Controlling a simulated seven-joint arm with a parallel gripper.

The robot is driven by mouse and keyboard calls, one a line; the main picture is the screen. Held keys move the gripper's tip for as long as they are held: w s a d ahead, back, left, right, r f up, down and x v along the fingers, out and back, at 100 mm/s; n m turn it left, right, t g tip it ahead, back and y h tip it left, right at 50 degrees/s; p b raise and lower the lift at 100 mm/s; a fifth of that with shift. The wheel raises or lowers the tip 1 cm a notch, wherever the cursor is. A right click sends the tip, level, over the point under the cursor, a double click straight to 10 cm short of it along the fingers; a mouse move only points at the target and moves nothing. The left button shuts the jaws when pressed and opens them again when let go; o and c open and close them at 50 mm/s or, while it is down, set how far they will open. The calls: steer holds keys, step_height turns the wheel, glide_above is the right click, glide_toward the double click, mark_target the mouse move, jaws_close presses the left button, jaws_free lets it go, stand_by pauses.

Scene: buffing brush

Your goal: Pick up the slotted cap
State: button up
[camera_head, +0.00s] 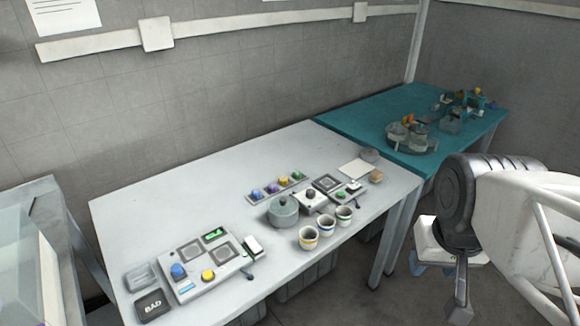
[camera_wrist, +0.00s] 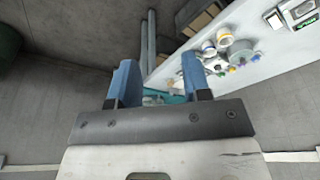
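I cannot tell which item is the slotted cap; the small parts are too tiny to show a slot. Several small coloured caps (camera_head: 277,186) sit in a row on a strip at the middle back of the white table (camera_head: 190,210). A blue cap (camera_head: 178,271) and a yellow cap (camera_head: 208,275) stand on a grey panel at the front left. My gripper (camera_wrist: 160,76) is open and empty in the wrist view, its two blue fingers apart. In the head view it hangs right of the white table, partly hidden by my arm.
A round grey lidded pot (camera_head: 283,212) and several banded cups (camera_head: 326,225) stand mid-table. A BAD tray (camera_head: 153,306) lies at the front left. A teal table (camera_head: 365,112) with jars and small parts adjoins the far right end. The white table's back left is clear.

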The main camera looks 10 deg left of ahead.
steer(key=shift+o, duration=0.4)
steer(key=w+a+n, duration=0.2)
steer(key=w+a, duration=0.2)
steer(key=w, duration=0.7)
steer(key=w+a+n+g, duration=0.1)
steer(key=w+a+n, duration=0.25)
steer(key=w, duration=0.85)
steer(key=w+a+n, duration=0.2)
steer(key=w+a, duration=0.2)
steer(key=w, duration=0.7)
steer(key=w+a+f+n, duration=0.2)
steer(key=w+a+f, duration=0.4)
steer(key=w+f, duration=0.1)
steer(key=w+a+f+n+g, duration=0.1)
steer(key=w+a+f+n, duration=0.1)
steer(key=w+a+f, duration=0.5)
steer(key=w+a+f+n, duration=0.2)
steer(key=w+a+f, duration=0.5)
steer(key=w, duration=0.4)
steer(key=shift+w+a+f+n+g, duration=0.2)
steer(key=shift+f+n+g, duration=0.15)
steer(key=shift+f, duration=0.15)
steer(key=shift+a+f, duration=0.15)
steer(key=shift+f, duration=0.05)
